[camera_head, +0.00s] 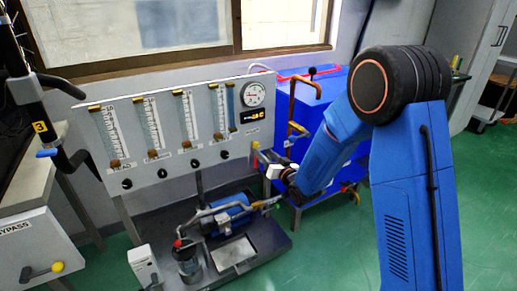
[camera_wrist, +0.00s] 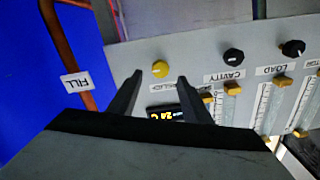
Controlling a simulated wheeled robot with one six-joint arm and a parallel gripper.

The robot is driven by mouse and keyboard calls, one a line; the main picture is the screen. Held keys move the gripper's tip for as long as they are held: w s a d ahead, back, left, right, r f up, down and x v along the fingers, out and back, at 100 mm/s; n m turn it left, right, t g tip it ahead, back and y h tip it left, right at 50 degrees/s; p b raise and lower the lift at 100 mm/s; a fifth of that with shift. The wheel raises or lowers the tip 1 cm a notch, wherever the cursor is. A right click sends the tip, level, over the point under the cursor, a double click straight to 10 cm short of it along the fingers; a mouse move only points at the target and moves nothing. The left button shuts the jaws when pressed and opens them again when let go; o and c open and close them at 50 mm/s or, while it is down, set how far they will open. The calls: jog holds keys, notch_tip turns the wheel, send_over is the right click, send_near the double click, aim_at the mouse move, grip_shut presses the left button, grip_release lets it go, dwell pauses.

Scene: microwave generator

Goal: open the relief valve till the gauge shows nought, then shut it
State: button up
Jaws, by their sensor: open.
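A round yellow knob (camera_wrist: 160,68) sits on the grey panel (camera_wrist: 215,75) in the wrist view. The label beside it is upside down and partly hidden, and I cannot read it surely. My gripper (camera_wrist: 160,77) is open, with one dark finger on each side of the knob in the picture. I cannot tell whether the fingers touch it. In the head view my gripper (camera_head: 264,160) is at the panel's lower right corner. The round white gauge (camera_head: 253,94) is at the panel's upper right. Its needle is too small to read.
Black knobs (camera_wrist: 233,57) labelled CAVITY and LOAD lie beside the yellow one. A small lit display (camera_wrist: 165,114) shows between my fingers. A copper pipe (camera_wrist: 68,45) with a FILL tag runs close by. A pump (camera_head: 228,214) stands on the dark tray below the panel.

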aim_at(257, 146)
jog(key=shift+x, duration=2.9)
jog(key=c, duration=1.1)
